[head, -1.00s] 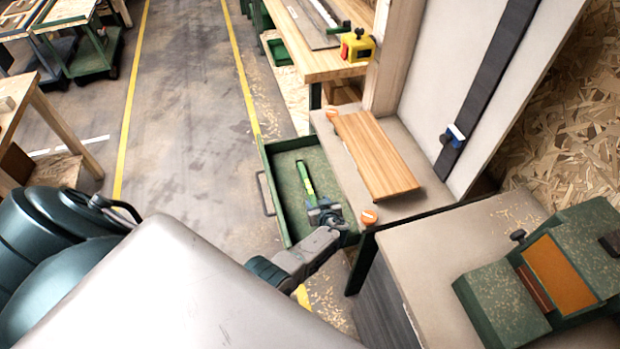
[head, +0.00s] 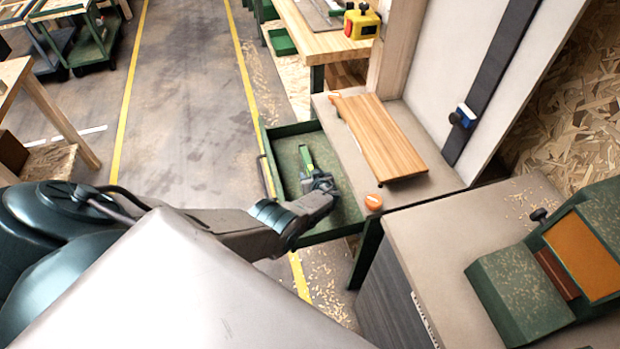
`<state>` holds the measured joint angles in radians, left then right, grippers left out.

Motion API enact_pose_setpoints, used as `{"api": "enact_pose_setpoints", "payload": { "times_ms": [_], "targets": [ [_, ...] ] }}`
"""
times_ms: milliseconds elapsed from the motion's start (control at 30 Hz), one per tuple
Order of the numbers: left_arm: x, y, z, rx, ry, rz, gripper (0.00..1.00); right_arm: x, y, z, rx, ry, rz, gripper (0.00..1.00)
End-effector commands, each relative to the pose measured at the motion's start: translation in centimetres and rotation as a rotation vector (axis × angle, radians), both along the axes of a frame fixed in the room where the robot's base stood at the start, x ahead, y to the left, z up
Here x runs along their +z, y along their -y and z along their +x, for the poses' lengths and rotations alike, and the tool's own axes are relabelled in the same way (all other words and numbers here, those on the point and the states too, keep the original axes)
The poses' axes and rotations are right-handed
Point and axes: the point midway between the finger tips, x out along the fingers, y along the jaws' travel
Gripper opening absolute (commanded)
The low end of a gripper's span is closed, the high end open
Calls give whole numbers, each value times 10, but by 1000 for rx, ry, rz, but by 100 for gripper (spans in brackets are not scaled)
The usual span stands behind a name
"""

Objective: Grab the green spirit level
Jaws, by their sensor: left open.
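The green spirit level (head: 306,158) lies in the open green drawer (head: 272,150), along its length. Its near end is hidden by my left gripper. My left gripper (head: 314,179) is inside the drawer's outline, over the near end of the level, with its jaws open. I cannot tell whether the fingers touch the level or stand around it. My right gripper is out of the picture.
A wooden board (head: 380,138) lies on the bench top right of the drawer, with an orange knob (head: 373,202) near its front. A green machine (head: 520,290) stands at the lower right. The floor left of the drawer is clear.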

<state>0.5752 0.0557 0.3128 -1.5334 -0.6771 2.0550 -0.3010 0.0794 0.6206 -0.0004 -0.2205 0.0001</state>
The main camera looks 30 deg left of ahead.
Motion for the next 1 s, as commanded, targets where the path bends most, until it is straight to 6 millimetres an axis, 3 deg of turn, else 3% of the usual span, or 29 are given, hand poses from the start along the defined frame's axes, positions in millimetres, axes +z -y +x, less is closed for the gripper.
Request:
{"api": "enact_pose_setpoints", "payload": {
  "times_ms": [367,600,1000],
  "targets": [
    [-2,-5,4,1,0,0,47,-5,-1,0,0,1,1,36],
    [-3,-5,4,1,0,0,0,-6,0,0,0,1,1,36],
    [4,-5,4,2,2,0,0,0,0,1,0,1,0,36]
  ]
}}
